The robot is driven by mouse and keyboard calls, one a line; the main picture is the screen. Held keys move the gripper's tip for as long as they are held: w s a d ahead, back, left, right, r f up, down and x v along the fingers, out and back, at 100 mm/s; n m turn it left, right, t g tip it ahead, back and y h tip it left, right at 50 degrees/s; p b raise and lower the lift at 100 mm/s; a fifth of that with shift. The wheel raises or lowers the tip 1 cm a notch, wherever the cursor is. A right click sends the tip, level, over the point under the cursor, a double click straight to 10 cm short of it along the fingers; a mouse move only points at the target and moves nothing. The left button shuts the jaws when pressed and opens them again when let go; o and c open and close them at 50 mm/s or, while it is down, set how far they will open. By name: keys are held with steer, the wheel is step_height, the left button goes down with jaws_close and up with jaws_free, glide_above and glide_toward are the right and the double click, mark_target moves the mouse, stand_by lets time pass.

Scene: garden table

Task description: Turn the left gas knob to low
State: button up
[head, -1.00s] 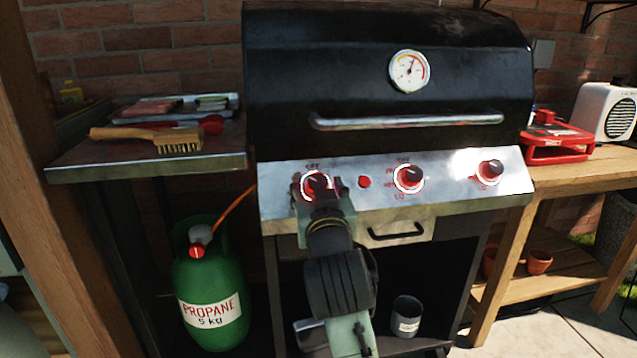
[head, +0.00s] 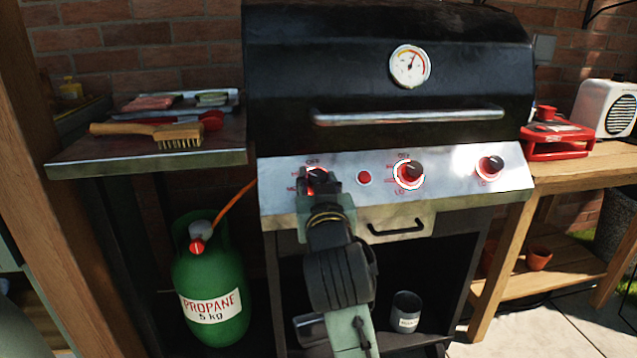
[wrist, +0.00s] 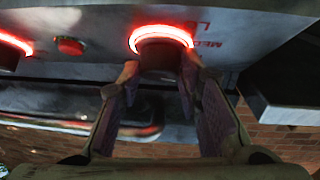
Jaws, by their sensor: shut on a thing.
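The left gas knob (head: 316,175) is a dark knob with a glowing red ring, at the left of the grill's silver control panel (head: 268,206). My gripper (head: 322,186) reaches up to it from below and hides much of it, so its pointer cannot be read. In the wrist view the knob (wrist: 160,52) sits between the two fingertips of my gripper (wrist: 161,72), which are closed on its sides. Red lettering shows beside the ring there.
A red button (head: 364,178), the middle knob (head: 409,172) and the right knob (head: 490,167) line the panel. A drawer handle (head: 396,230) lies below. A green propane bottle (head: 211,280) stands at lower left. A brush (head: 160,132) lies on the side shelf (head: 140,165).

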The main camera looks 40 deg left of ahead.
steer(key=shift+w+d+n+g, duration=0.15)
steer(key=shift+n+g, duration=0.15)
steer(key=shift+n, duration=0.2)
steer(key=n+g+y, duration=0.1)
steer(key=n, duration=0.1)
steer(key=n+g+y+p, duration=0.1)
steer(key=shift+w+d+r+n, duration=0.1)
steer(key=shift+w+d+n, duration=0.1)
steer(key=shift+n, duration=0.2)
steer(key=n+g, duration=0.1)
steer(key=n, duration=0.1)
steer(key=n+g+y, duration=0.1)
steer(key=n+g, duration=0.1)
steer(key=n+g+p, duration=0.1)
steer(key=n, duration=0.1)
steer(key=shift+w+r+g+y, duration=0.1)
steer(key=shift+w+g+y, duration=0.2)
steer(key=shift+g, duration=0.1)
steer(key=n+g, duration=0.1)
steer(key=n, duration=0.1)
steer(key=n+g, duration=0.2)
steer(key=shift+w+r+n, duration=0.15)
steer(key=shift+w+n, duration=0.05)
steer(key=shift+n, duration=0.2)
steer(key=shift+w+r+n+g+h+p, duration=0.15)
steer(key=shift+n+g+h+p, duration=0.85)
steer(key=shift+n+g, duration=0.9)
steer(key=shift+n, duration=0.4)
steer(key=o, duration=1.1)
steer(key=shift+a, duration=0.1)
